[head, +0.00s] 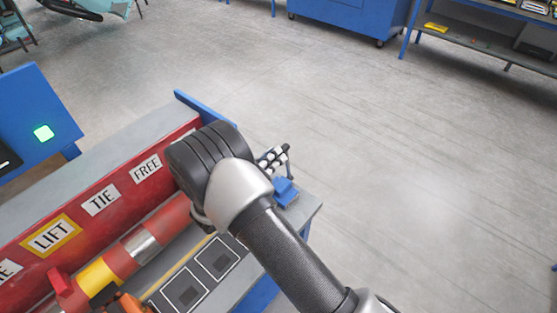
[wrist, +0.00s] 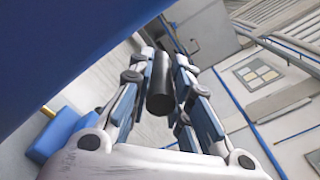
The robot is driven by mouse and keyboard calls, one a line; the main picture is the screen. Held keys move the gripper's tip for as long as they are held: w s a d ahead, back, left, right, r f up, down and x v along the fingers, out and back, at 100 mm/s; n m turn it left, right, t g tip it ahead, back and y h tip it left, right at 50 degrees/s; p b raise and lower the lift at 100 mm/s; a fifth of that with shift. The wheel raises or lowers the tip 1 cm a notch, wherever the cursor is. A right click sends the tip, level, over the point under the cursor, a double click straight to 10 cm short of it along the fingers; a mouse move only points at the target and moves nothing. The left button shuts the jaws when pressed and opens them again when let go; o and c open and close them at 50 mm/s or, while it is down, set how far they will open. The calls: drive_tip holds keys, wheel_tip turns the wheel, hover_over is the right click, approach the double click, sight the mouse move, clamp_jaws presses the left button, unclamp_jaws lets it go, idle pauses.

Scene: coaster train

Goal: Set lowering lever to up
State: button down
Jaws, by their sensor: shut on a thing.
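My gripper (wrist: 163,60) is shut on a black cylindrical handle (wrist: 160,95), which lies between its two fingers in the wrist view. The handle looks like the grip of the lowering lever, but its base and its up or down marking are not visible. In the head view my gripper (head: 273,157) is largely hidden behind my dark wrist, at the right end of the red panel, and the handle cannot be made out there.
A red panel (head: 105,215) carries labels LIFT, TIE and FREE. A red, yellow and silver banded tube (head: 143,245) runs along it. A blue block (head: 286,191) sits at the bench corner. A blue box with a green light (head: 43,132) is at left.

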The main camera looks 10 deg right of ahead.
drive_tip(key=shift+w+a+f, duration=0.15)
drive_tip(key=shift+w+a, duration=0.3)
drive_tip(key=shift+a, duration=0.05)
drive_tip(key=c, duration=1.6)
unclamp_jaws()
drive_tip(key=shift+c, duration=0.2)
drive_tip(key=shift+o, duration=0.6)
drive_tip(key=shift+a, duration=0.15)
drive_tip(key=shift+o, duration=0.4)
drive_tip(key=v, duration=1.1)
drive_tip(key=shift+s, duration=0.4)
drive_tip(key=shift+a, duration=0.1)
